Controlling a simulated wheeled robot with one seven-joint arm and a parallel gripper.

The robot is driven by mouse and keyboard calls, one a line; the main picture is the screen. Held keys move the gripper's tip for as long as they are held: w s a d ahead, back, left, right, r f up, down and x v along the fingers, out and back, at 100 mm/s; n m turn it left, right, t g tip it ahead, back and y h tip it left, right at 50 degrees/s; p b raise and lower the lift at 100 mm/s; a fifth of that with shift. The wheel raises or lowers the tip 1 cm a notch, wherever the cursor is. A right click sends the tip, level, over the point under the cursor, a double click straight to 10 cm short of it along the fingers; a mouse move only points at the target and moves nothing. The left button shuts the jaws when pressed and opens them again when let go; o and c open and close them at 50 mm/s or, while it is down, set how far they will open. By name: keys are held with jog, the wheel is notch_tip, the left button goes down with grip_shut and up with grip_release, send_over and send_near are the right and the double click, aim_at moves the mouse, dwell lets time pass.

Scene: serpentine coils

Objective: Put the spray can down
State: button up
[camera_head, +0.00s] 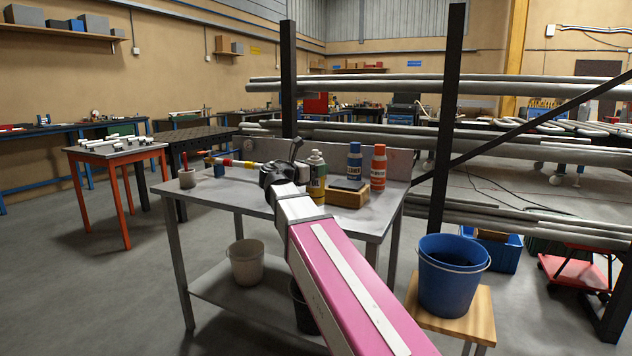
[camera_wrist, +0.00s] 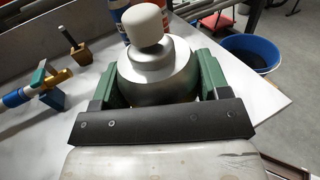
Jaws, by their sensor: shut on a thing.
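My gripper (camera_head: 304,188) is at the can, partly hidden behind my own arm in the head view. In the wrist view the can's silver top (camera_wrist: 155,68) lies between the green jaws of my gripper (camera_wrist: 158,88), which are shut on it. The can's base is hard to make out, so I cannot tell whether it touches the tabletop.
A blue bottle (camera_head: 354,162) and a red bottle (camera_head: 378,166) stand by the wooden block (camera_head: 347,197). A blue bucket (camera_head: 450,280) sits on a stool at right. The table's front left is clear.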

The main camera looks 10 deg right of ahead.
jog(key=shift+d+f, duration=0.15)
jog(key=shift+f, duration=2.05)
jog(key=o, duration=1.4)
jog(key=shift+o, duration=0.2)
jog(key=v, duration=1.2)
